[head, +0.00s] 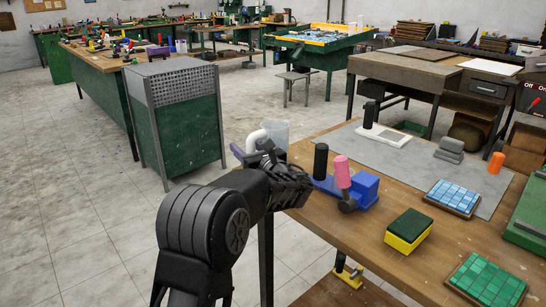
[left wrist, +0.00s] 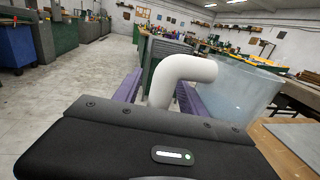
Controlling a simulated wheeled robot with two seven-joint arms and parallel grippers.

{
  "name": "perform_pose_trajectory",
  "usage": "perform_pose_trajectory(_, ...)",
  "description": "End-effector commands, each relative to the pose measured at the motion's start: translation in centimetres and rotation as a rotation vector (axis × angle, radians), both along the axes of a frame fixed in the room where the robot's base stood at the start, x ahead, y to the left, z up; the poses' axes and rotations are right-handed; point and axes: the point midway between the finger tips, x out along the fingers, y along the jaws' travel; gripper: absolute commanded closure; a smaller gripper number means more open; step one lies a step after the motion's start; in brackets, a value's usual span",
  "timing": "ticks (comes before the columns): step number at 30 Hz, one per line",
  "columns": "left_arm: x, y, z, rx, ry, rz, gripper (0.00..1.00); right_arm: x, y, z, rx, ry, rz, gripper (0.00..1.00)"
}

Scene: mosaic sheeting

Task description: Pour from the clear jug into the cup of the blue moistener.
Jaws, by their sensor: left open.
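The clear jug (head: 275,131) stands at the table's left edge, partly hidden behind my left gripper (head: 255,148). Its white handle (head: 253,138) points toward the gripper. In the left wrist view the thick white handle (left wrist: 180,72) rises between the two purple fingers, and the translucent jug body (left wrist: 235,92) is to the right. The left gripper is open, its fingers on either side of the handle. The blue moistener (head: 366,190) sits on the table to the right of the gripper; I cannot make out its cup. The right gripper is not in view.
A black upright cylinder (head: 321,160) and a pink-handled tool (head: 343,174) stand close by the moistener. A yellow and green sponge (head: 408,231) and tile sheets in blue (head: 452,197) and green (head: 487,281) lie farther right. A grey mat (head: 400,160) covers the back.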

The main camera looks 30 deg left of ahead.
Motion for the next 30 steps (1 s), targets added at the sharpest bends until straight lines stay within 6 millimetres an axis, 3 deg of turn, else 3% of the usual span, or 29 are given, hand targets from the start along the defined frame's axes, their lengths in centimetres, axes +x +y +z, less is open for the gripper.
perform_pose_trajectory(6,-0.01,-0.02,0.0,0.0,0.0,0.0,0.51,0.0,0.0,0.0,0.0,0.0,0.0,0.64)
perform_pose_trajectory(24,-0.02,-0.01,0.0,0.0,0.0,0.0,1.0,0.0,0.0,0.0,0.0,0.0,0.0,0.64)
perform_pose_trajectory(30,-0.01,-0.02,0.0,0.0,0.0,0.0,1.0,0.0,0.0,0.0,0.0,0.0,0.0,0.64)
